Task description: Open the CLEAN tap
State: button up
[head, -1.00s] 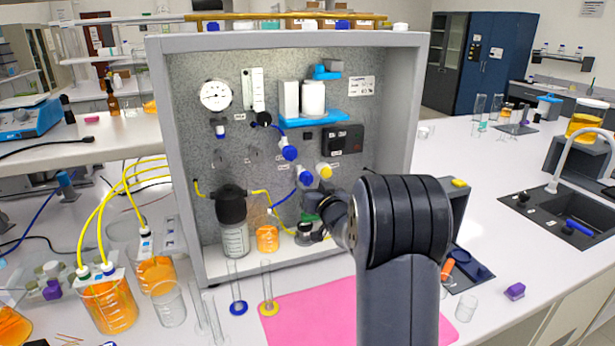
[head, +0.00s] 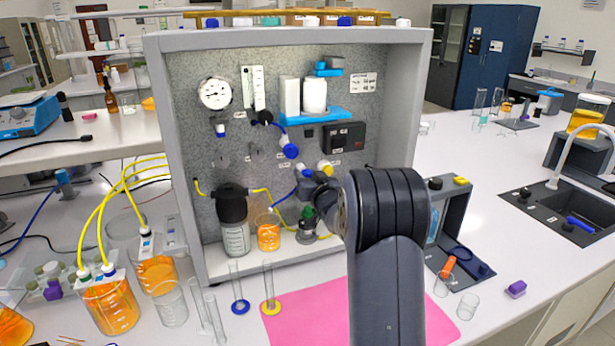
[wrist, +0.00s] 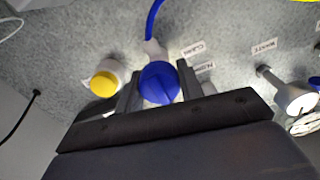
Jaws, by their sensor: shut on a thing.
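The blue tap knob (wrist: 160,84) sits in the wrist view between the two fingers of my gripper (wrist: 158,88), which is shut on it. A ridge runs across the knob's face. A small tag (wrist: 194,48) beside it seems to read CLEAN. A blue tube runs from its stem. In the head view my gripper (head: 318,186) is at the rig panel, and the arm hides much of it. The blue tap (head: 303,174) shows there only in part.
A yellow-capped tap (wrist: 104,83) is close beside the held knob. A white valve (wrist: 294,97) stands on its other side. Another blue tap (head: 290,151) is higher on the panel. A dark-capped bottle (head: 233,215) and an orange-filled beaker (head: 268,236) stand below.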

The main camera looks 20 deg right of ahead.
jog(key=c, duration=0.4)
jog(key=shift+o, duration=0.2)
jog(key=shift+f+b, duration=0.1)
jog(key=shift+b, duration=0.35)
jog(key=n+b, duration=0.2)
jog(key=b, duration=0.1)
jog(key=shift+f+n, duration=0.15)
jog(key=shift+n, duration=0.25)
jog(key=n+b, duration=0.4)
jog(key=shift+n+b, duration=0.3)
jog(key=n+b, duration=0.3)
jog(key=n, duration=0.2)
jog(key=shift+a+b, duration=0.1)
jog(key=shift+b, duration=0.2)
jog(key=n+b, duration=0.2)
jog(key=n, duration=0.3)
jog(key=shift+n, duration=0.4)
